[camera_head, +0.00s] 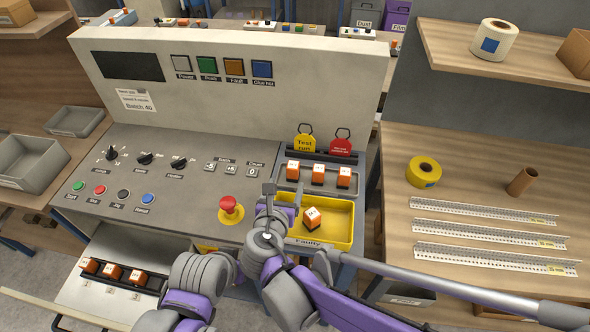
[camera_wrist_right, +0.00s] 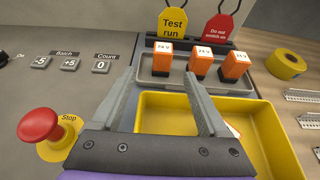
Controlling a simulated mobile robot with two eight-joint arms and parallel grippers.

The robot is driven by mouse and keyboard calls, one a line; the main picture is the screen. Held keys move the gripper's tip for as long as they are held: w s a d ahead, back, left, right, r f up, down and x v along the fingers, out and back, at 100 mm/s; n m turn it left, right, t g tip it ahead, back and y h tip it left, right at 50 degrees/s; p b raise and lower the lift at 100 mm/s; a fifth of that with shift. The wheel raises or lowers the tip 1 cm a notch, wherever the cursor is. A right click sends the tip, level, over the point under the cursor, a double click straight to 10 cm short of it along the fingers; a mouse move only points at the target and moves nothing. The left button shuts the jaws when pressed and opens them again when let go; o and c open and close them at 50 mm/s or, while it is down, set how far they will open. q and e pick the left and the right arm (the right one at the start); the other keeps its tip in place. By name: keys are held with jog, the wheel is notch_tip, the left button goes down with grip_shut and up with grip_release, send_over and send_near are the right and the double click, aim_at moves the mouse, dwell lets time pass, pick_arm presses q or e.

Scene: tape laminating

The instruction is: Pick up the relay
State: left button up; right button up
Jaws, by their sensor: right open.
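Three orange relays with white tops stand in a row in a grey tray (camera_head: 288,187): left relay (camera_head: 292,170), middle relay (camera_head: 318,173) and right relay (camera_head: 344,177). Another orange and white relay (camera_head: 312,217) sits tilted in the yellow Faulty bin (camera_head: 345,228); in the right wrist view it is mostly hidden behind a finger. My right gripper (camera_head: 283,196) is open and empty over the left side of the bin, in front of the tray. In the right wrist view its fingers (camera_wrist_right: 164,70) point toward the left tray relay (camera_wrist_right: 165,56), apart from it. My left gripper is not in view.
A red stop button (camera_head: 231,209) stands just left of the right gripper. A yellow "Test run" tag (camera_head: 304,142) and red tag (camera_head: 340,146) rise behind the tray. Several more relays sit in a low rack (camera_head: 112,271) at lower left. A shelf with rails (camera_head: 480,234) lies right.

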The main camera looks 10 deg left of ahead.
aim_at(292, 171)
jog(key=x, duration=0.7)
jog(key=shift+w+d+r+p, duration=0.1)
jog(key=shift+w+d+p, duration=0.15)
jog(key=shift+p, duration=0.1)
jog(key=shift+s, duration=0.1)
jog(key=shift+c, duration=0.7)
grip_shut()
